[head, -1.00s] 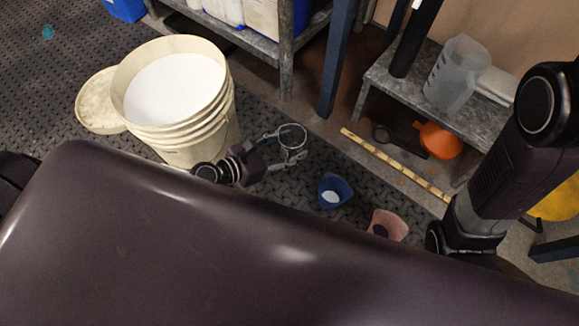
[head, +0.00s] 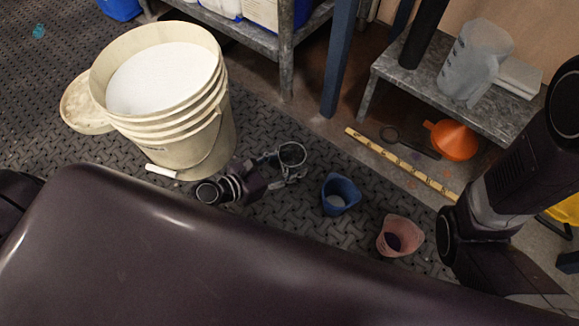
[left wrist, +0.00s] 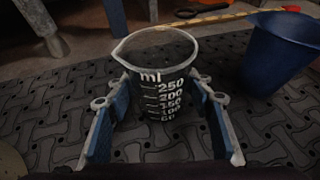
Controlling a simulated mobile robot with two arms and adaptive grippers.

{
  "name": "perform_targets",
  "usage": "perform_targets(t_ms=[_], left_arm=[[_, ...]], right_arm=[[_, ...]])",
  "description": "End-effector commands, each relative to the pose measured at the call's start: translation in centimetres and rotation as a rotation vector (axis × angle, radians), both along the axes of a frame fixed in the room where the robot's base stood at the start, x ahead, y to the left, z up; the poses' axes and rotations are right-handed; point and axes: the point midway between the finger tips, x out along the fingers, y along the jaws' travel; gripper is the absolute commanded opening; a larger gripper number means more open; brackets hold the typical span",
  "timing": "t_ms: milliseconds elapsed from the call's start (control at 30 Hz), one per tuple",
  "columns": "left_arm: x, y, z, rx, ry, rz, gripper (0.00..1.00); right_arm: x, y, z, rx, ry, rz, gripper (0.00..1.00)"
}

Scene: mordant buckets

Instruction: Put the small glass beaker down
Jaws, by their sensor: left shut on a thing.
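The small glass beaker (head: 292,157) is clear, with white millilitre marks that face me in the left wrist view (left wrist: 163,95). It is upright. My left gripper (head: 284,170) is shut on it, with one blue-padded finger on each side in the left wrist view (left wrist: 160,112). The beaker is low over the dark patterned mat (head: 290,220). I cannot tell whether its base touches the mat. My right arm shows at the right of the head view, but its gripper is not in view.
A blue cup (head: 341,188) and a pink cup (head: 404,231) stand right of the beaker. A large cream bucket (head: 190,150) of white contents stands left. A yellow strip (head: 400,163), an orange funnel (head: 455,140) and a low metal bench (head: 405,75) lie beyond.

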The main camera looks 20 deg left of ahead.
Motion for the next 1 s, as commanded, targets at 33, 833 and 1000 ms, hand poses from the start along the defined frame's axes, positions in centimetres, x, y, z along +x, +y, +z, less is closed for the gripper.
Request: perform_targets(t_ms=[33,833,1000], left_arm=[[0.1,0.0,-0.1,-0.001,-0.002,0.000,0.21],[0.0,0.0,0.0,0.000,-0.001,0.000,0.65],[-1.4,0.9,0.9,0.000,0.002,-0.001,0.65]], right_arm=[[0.0,0.0,-0.2,0.000,0.000,0.000,0.22],[0.0,0.0,0.0,0.000,0.000,0.000,0.22],[0.0,0.0,0.9,0.000,0.000,0.000,0.22]])
